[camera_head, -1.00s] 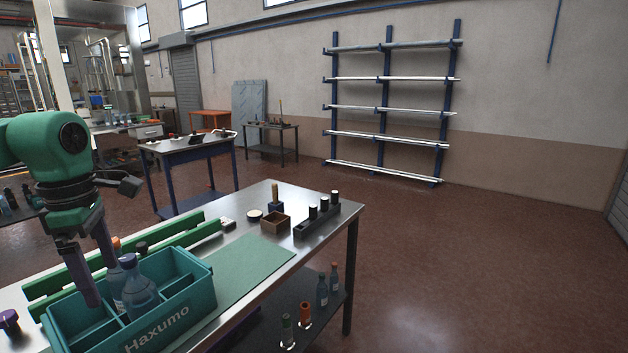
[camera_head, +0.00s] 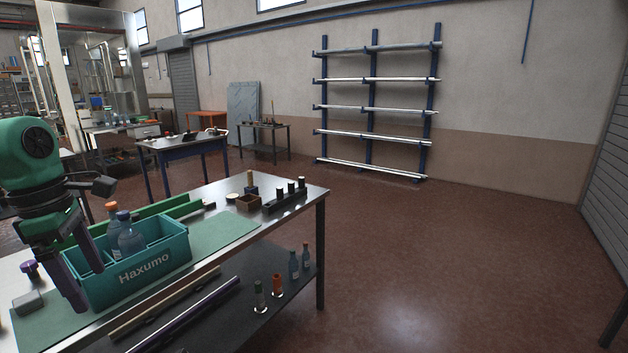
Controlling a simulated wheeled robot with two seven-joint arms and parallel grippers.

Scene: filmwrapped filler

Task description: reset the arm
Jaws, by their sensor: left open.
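My left gripper (camera_head: 86,282) hangs from my green arm at the left edge, fingers pointing down. Two clear bluish bottles stand upright in the crate, one with an orange cap (camera_head: 111,206) and one with a dark cap (camera_head: 123,215). My right gripper is not in view.
The crate stands on a green mat (camera_head: 215,235) on a metal bench (camera_head: 307,193). Behind are a green rail (camera_head: 172,207), a small brown box (camera_head: 248,203) and a black holder (camera_head: 284,201). The floor at right is clear.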

